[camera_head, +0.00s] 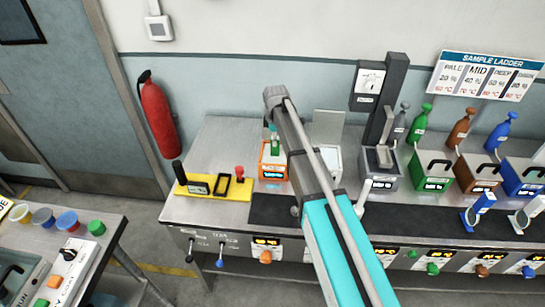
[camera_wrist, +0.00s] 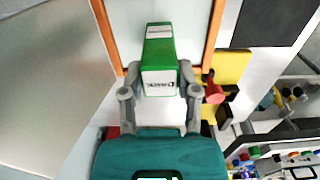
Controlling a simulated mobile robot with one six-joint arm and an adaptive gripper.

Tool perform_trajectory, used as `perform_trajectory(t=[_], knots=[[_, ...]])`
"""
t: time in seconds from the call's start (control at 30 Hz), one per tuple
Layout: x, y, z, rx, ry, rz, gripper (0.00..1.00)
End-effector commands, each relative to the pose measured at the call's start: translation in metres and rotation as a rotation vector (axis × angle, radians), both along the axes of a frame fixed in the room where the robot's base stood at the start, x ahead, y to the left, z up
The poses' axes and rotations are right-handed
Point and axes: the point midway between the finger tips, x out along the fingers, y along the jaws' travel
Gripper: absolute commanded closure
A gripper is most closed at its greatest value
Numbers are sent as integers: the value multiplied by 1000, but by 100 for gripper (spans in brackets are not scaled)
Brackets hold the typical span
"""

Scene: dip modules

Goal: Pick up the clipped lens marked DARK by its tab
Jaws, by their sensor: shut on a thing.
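A green lens piece (camera_wrist: 158,58) with white labels is between the two fingers of my gripper (camera_wrist: 160,92) in the wrist view. The label facing the camera appears to read DARK. My gripper is shut on its near end, one finger against each side. In the head view the green piece (camera_head: 275,147) shows small, upright at the orange-framed station (camera_head: 271,171). My arm passes in front and partly hides this area. I cannot tell whether the piece still touches the station.
A yellow tray (camera_head: 212,190) with a red knob lies left of the station. A white box (camera_head: 329,163) stands right of it, behind my arm. Green (camera_head: 431,167), brown and blue stations stand farther right. A dark mat (camera_head: 270,212) covers the bench front.

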Motion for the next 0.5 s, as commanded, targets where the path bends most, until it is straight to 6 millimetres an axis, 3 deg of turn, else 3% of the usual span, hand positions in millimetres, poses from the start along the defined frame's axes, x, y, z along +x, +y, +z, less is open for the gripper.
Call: perform_trajectory(t=[0.5], knots=[[0,0,9,0,0,0,100]])
